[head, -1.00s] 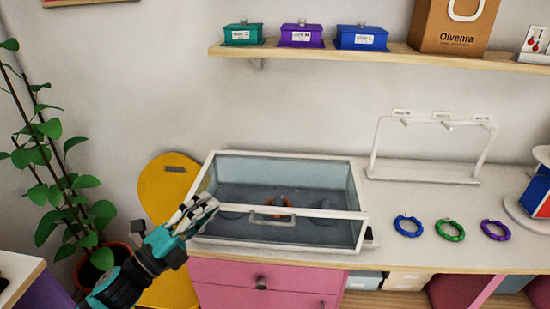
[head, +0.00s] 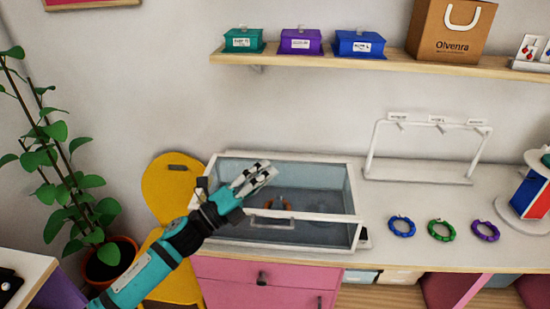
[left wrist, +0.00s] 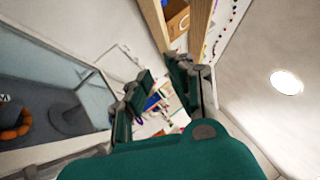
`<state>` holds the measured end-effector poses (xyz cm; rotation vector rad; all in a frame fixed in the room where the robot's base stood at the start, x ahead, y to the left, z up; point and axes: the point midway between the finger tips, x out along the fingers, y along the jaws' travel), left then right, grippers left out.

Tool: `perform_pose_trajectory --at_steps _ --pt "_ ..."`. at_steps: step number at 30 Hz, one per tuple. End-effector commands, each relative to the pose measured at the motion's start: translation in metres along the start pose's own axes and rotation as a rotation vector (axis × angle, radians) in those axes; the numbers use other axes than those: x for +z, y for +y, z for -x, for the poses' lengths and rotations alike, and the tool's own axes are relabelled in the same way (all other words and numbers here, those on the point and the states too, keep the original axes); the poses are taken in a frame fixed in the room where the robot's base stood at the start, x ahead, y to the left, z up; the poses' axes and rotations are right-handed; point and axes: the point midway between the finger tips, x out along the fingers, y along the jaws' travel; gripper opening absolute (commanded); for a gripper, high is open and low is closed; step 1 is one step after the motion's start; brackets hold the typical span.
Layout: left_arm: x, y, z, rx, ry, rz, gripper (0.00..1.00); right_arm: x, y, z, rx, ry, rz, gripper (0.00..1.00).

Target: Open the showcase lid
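The showcase (head: 356,208) is a glass box with a white frame on the counter, and its lid looks shut. A pale handle (head: 270,222) sits at its front edge. My left gripper (head: 270,172) is in front of the showcase's upper middle in the head view and hides part of the glass and rear frame. Its fingers stand apart with nothing between them in the left wrist view (left wrist: 160,95). An orange-brown bracelet on a grey stand (left wrist: 70,117) shows through the glass at left there. Whether the gripper touches the showcase I cannot tell. My right gripper is out of view.
Blue (head: 401,226), green (head: 441,230) and purple (head: 486,231) bracelets lie on the counter at right, before a white rack (head: 418,179). A shelf (head: 400,60) with boxes and a bag hangs above. A yellow chair (head: 165,185) and a plant (head: 72,185) stand left.

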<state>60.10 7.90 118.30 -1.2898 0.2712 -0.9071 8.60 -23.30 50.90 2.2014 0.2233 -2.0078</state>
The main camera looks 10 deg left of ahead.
Motion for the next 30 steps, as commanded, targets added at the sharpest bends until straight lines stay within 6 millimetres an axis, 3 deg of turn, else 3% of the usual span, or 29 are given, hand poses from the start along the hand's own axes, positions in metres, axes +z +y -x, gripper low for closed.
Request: perform_pose_trajectory --at_steps 3,9,17,22,30 --pt "0.001 -0.003 -0.019 -0.002 -0.001 0.002 0.19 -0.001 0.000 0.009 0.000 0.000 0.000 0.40" --pt "0.000 0.000 -0.032 0.000 0.000 0.001 0.19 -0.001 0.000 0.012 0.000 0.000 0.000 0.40" --pt "0.000 0.001 -0.032 0.001 0.000 0.000 0.19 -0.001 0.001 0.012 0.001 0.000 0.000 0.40" --pt "0.000 0.001 -0.032 0.001 0.000 0.001 0.00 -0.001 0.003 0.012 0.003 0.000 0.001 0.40" --pt "0.000 0.000 -0.032 0.000 0.000 0.001 0.00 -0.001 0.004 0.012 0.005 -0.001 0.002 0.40"
